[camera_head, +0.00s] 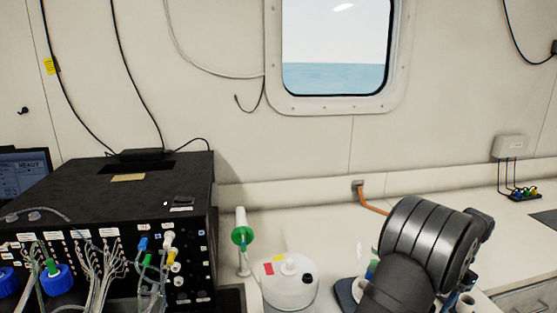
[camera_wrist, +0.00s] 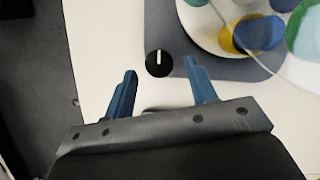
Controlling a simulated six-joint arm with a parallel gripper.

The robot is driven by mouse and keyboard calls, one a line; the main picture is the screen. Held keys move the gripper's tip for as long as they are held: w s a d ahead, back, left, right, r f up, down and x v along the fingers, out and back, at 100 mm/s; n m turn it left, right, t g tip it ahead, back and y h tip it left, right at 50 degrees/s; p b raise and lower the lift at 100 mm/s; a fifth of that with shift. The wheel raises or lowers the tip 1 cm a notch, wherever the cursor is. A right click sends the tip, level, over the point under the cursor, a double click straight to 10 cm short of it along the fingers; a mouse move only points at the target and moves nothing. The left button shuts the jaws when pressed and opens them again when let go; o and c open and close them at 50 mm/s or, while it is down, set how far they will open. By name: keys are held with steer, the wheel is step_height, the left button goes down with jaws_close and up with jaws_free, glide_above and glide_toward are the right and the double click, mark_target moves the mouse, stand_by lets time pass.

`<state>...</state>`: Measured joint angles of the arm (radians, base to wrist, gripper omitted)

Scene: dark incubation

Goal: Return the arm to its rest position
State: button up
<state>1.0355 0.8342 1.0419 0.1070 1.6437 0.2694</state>
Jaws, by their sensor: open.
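My gripper (camera_wrist: 160,82) shows in the wrist view with its two blue fingers spread apart and nothing between them. In the head view my dark arm (camera_head: 425,245) stands at the lower right, over the bench. There the gripper's fingers are hidden behind the arm.
A black instrument box (camera_head: 110,200) with many cables stands at the left. A white round container (camera_head: 290,284) sits left of my arm. A round holder (camera_wrist: 212,38) with coloured caps is close to the fingers. The bench (camera_head: 330,215) behind is largely clear.

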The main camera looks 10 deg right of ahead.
steer(key=shift+x, duration=1.1)
steer(key=shift+r, duration=0.15)
steer(key=v, duration=1.2)
steer(key=x, duration=1.2)
steer(key=m+t, duration=0.1)
steer(key=m, duration=0.1)
steer(key=m+t, duration=0.1)
steer(key=m, duration=0.2)
steer(key=shift+s, duration=0.2)
steer(key=m+t, duration=0.1)
steer(key=m, duration=0.4)
steer(key=shift+s+t+h, duration=0.15)
steer(key=shift+t+h, duration=0.15)
steer(key=shift+t, duration=0.1)
steer(key=m, duration=0.2)
steer(key=m+t+h, duration=0.1)
steer(key=m, duration=0.1)
steer(key=shift+s+a+m, duration=0.1)
steer(key=shift+a+m, duration=0.1)
steer(key=shift+m, duration=0.2)
steer(key=m+h, duration=0.1)
steer(key=m, duration=0.1)
steer(key=m+t+h, duration=0.1)
steer(key=m, duration=0.2)
steer(key=shift+a+m+h, duration=0.15)
steer(key=shift+m+h, duration=0.15)
